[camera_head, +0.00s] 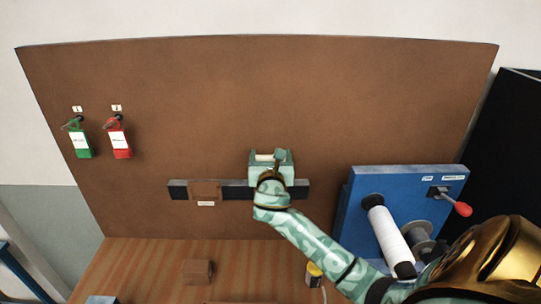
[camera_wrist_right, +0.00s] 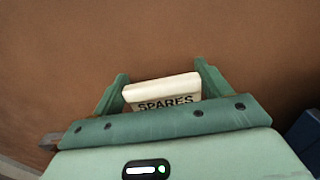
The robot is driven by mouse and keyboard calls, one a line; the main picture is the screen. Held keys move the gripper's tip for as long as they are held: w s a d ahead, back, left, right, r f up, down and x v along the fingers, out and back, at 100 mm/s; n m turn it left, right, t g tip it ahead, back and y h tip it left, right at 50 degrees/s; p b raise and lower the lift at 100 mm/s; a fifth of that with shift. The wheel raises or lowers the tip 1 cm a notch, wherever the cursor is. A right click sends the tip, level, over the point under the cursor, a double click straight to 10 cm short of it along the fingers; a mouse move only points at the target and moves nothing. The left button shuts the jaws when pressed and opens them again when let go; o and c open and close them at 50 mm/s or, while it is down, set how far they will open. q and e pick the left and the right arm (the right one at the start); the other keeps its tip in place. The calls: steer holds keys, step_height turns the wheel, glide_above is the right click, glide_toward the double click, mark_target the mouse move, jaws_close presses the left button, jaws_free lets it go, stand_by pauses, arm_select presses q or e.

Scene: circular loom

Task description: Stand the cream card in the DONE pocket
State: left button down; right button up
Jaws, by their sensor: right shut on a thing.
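My right gripper (camera_head: 270,157) is shut on the cream card (camera_head: 263,157) in front of the brown board. In the right wrist view the cream card (camera_wrist_right: 160,91) sits between the two green fingers (camera_wrist_right: 161,88), and black letters reading SPARES show on its near side. A brown pocket (camera_head: 205,188) with a white label below it sits on the dark rail (camera_head: 237,190), left of my right gripper. The label is too small to read, so I cannot tell whether this is the DONE pocket. My gripper and forearm hide part of the rail. My left gripper is out of view.
Green (camera_head: 82,145) and red (camera_head: 120,144) tags hang on the board's left. A blue box (camera_head: 350,215) with a white roller (camera_head: 390,237) and red-knobbed lever (camera_head: 462,208) stands right. A brown block (camera_head: 197,272) lies on the striped bench (camera_head: 145,265).

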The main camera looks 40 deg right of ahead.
steer(key=shift+f+b, duration=0.75)
steer(key=shift+f, duration=0.65)
steer(key=o, duration=1.1)
steer(key=shift+r, duration=0.15)
steer(key=b+v, duration=0.1)
steer(key=v, duration=1.5)
steer(key=shift+s+a, duration=0.15)
